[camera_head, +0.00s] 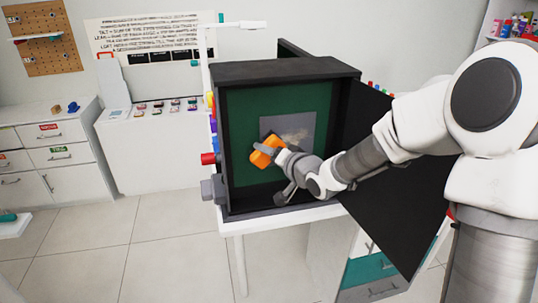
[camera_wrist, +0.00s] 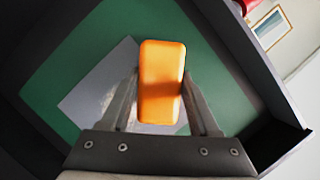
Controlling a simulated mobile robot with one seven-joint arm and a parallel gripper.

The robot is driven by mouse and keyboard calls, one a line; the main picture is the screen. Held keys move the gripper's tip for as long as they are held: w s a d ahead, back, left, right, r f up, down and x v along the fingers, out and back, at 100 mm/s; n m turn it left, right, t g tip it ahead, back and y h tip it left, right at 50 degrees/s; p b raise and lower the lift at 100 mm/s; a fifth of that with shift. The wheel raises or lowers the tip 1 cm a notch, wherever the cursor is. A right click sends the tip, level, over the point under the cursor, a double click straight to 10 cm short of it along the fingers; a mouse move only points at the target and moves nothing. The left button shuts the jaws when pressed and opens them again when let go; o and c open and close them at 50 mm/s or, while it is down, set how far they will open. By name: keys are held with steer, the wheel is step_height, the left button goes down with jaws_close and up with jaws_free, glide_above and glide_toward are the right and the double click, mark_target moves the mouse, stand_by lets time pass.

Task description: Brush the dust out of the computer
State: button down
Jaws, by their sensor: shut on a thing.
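The computer is an open black case (camera_head: 290,70) on a white table, with a green board (camera_head: 245,110) inside its back. A grey square panel (camera_head: 305,125) on the board carries a pale smear of dust (camera_head: 297,135). My gripper (camera_head: 274,150) is inside the case opening, shut on an orange block-like brush (camera_head: 262,157). In the wrist view the orange brush (camera_wrist: 161,85) sits between the two fingers, in front of the grey panel (camera_wrist: 90,85). Some pale dust (camera_wrist: 107,100) shows beside the left finger. The brush's bristles are hidden, and I cannot tell whether it touches the panel.
The case's black door (camera_head: 385,185) stands open to the right, with my arm passing in front of it. The dark case wall (camera_wrist: 235,50) borders the opening. A white table (camera_head: 235,222) supports the case. White drawers (camera_head: 60,150) stand at the left.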

steer(key=shift+w, duration=0.25)
